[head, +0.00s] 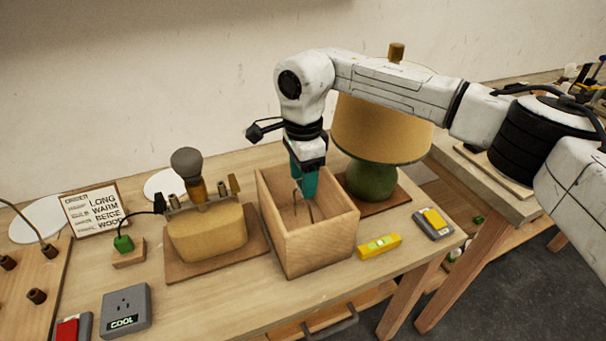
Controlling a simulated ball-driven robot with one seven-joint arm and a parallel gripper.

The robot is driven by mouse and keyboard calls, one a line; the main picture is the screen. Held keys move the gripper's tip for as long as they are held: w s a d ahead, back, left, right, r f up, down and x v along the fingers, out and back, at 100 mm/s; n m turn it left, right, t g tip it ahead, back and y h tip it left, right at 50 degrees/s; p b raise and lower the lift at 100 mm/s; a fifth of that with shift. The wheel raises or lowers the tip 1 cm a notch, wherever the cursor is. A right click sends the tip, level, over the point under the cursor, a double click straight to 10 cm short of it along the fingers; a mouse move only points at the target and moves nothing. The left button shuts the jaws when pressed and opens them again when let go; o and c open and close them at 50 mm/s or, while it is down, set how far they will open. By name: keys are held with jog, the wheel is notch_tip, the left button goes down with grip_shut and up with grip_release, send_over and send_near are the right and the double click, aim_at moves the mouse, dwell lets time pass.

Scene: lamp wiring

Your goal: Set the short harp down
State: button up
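My gripper (304,181), with teal fingers, points down into the open wooden box (309,252). A thin dark wire piece, which looks like a harp (311,211), shows at the fingertips inside the box. I cannot tell whether the fingers grip it or are only beside it, nor whether it touches the box floor. The front wall hides the bottom of the box. I cannot make out the harp's full length.
A lamp with a tan shade (378,130) and green base (371,181) stands right behind the box. A beige lamp base (207,236) with a grey bulb (187,162) stands left. A yellow level (379,246) and a grey-yellow device (433,222) lie right. An order card (93,209) stands far left.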

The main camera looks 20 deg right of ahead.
jog(key=o, duration=0.3)
jog(key=shift+r, duration=0.1)
notch_tip(320, 180, up, 13)
dwell(0.5)
